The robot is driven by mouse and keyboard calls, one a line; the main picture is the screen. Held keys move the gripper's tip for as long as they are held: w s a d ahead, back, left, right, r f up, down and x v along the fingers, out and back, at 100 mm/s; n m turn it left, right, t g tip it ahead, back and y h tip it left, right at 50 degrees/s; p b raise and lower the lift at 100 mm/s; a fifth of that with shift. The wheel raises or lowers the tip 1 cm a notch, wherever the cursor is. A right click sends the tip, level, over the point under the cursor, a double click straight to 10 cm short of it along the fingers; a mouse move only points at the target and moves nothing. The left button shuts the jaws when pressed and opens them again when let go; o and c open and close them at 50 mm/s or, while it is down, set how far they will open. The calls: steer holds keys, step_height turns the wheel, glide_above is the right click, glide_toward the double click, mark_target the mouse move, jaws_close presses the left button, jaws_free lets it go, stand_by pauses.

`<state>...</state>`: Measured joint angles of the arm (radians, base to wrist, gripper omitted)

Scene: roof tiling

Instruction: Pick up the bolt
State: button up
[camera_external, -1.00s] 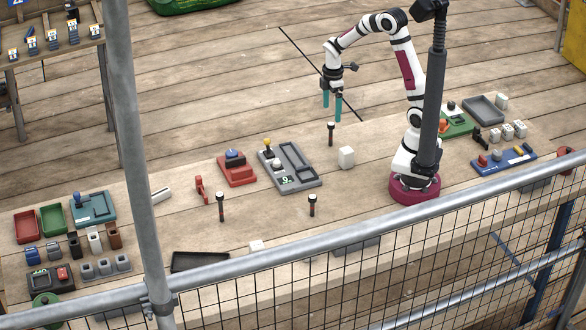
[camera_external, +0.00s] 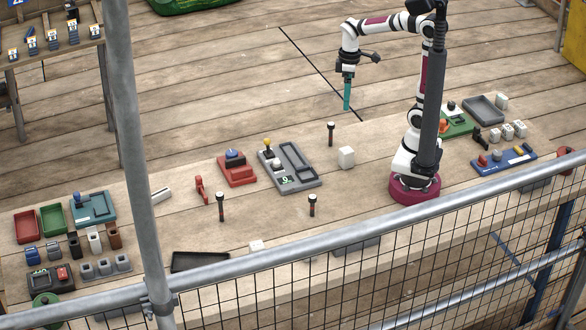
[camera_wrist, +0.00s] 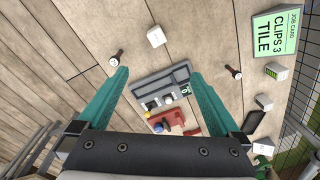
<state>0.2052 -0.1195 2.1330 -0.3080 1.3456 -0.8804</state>
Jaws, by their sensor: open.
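Several dark, bolt-like pieces stand upright on the wooden worktop. One is at the back (camera_external: 331,133), near the white cube. Another is nearer the front with a green band (camera_external: 312,205), and one farther left has a red band (camera_external: 221,206). I cannot tell which one the task means. My gripper (camera_external: 347,107) has teal fingers and hangs above and behind the back piece, touching nothing. In the wrist view my gripper (camera_wrist: 158,75) is open and empty. One dark-headed piece (camera_wrist: 116,58) shows just beyond the left fingertip and another (camera_wrist: 234,70) beyond the right one.
A white cube (camera_external: 346,157) stands near the back piece. A grey tray (camera_external: 301,184) and a red tray (camera_external: 238,174) lie to the left. A black tray (camera_external: 200,262) is near the front. A job card (camera_wrist: 275,35) reads "CLIPS 3 TILE". A mesh fence crosses the front.

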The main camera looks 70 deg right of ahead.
steer(key=s+a+f+m, duration=0.1)
steer(key=s+a+m, duration=0.2)
steer(key=s, duration=0.3)
steer(key=s+a+f+m+y, duration=0.1)
steer(key=s+a+m, duration=0.3)
steer(key=s+m, duration=0.1)
steer(key=shift+s+a+f+m, duration=0.15)
steer(key=shift+s+f+m, duration=0.15)
steer(key=shift+s, duration=0.55)
steer(key=c, duration=0.8)
steer(key=shift+o, duration=0.2)
steer(key=n+h, duration=1.6)
steer(key=n, duration=0.7)
glide_above(330, 128)
steer(key=d, duration=0.1)
step_height(330, 128, down, 11)
steer(key=shift+d+f, duration=0.1)
steer(key=shift+n, duration=0.3)
step_height(330, 128, down, 6)
steer(key=shift+f, duration=0.1)
steer(key=x, duration=0.2)
steer(key=shift+d+f, duration=0.2)
steer(key=shift+f, duration=0.15)
steer(key=shift+d+f, duration=0.15)
steer(key=shift+d, duration=0.15)
